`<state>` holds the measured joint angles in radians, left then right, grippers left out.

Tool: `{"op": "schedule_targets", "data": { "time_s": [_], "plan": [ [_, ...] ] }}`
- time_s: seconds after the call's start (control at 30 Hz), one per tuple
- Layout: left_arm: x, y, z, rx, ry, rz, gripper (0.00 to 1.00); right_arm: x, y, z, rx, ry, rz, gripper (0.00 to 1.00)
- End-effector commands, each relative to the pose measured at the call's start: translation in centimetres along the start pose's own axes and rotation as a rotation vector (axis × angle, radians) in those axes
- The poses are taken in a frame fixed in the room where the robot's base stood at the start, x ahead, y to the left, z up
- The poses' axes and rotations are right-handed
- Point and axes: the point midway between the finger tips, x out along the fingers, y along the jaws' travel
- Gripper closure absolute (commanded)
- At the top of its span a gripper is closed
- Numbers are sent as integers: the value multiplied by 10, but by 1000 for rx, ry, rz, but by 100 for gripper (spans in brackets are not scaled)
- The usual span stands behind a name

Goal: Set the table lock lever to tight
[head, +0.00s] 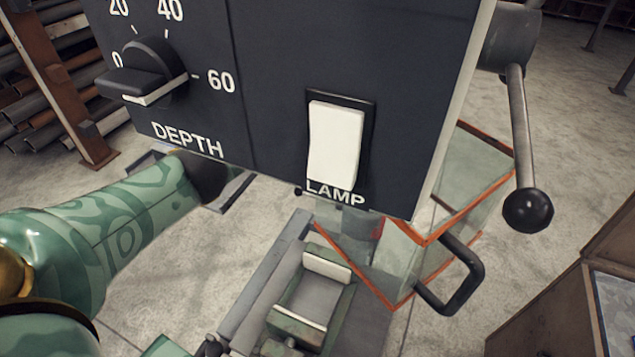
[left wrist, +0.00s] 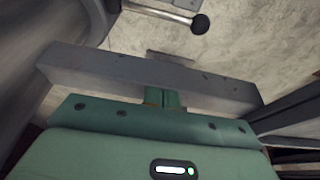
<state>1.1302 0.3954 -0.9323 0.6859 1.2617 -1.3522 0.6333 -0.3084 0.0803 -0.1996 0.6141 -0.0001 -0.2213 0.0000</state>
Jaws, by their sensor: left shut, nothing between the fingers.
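In the left wrist view a pale metal lever (left wrist: 165,13) ends in a black ball knob (left wrist: 200,25) at the top, beyond my gripper. It may be the table lock lever; no tight mark shows. My left gripper (left wrist: 170,56) is shut and empty, and it looks apart from the lever. In the head view my green left arm reaches in from the left, and its fingers are hidden behind the dark panel (head: 275,60). My right gripper is in neither view.
The panel carries a DEPTH dial (head: 150,70) and a white LAMP switch (head: 336,142). A ball-ended handle (head: 518,130) hangs at right. A clear orange-edged guard (head: 470,170) and a vise (head: 312,295) stand below. A cabinet (head: 560,310) is at lower right.

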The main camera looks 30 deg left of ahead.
Motion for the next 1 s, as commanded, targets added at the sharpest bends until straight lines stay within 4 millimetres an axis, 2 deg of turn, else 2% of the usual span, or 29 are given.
{"op": "schedule_targets", "data": {
  "time_s": [0.17,0.4,0.6,0.7,0.83,1.0],
  "plan": [
    [26,0,2,-1,-4,0,100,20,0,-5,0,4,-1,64],
    [78,0,4,0,-7,0,100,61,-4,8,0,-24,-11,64],
    [111,0,4,1,-6,-1,100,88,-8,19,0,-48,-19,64],
    [84,-1,10,3,4,-2,100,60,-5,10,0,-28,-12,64],
    [78,-1,22,2,5,-1,100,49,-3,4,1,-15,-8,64],
    [77,0,33,0,1,-1,100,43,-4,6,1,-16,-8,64]
  ]
}}
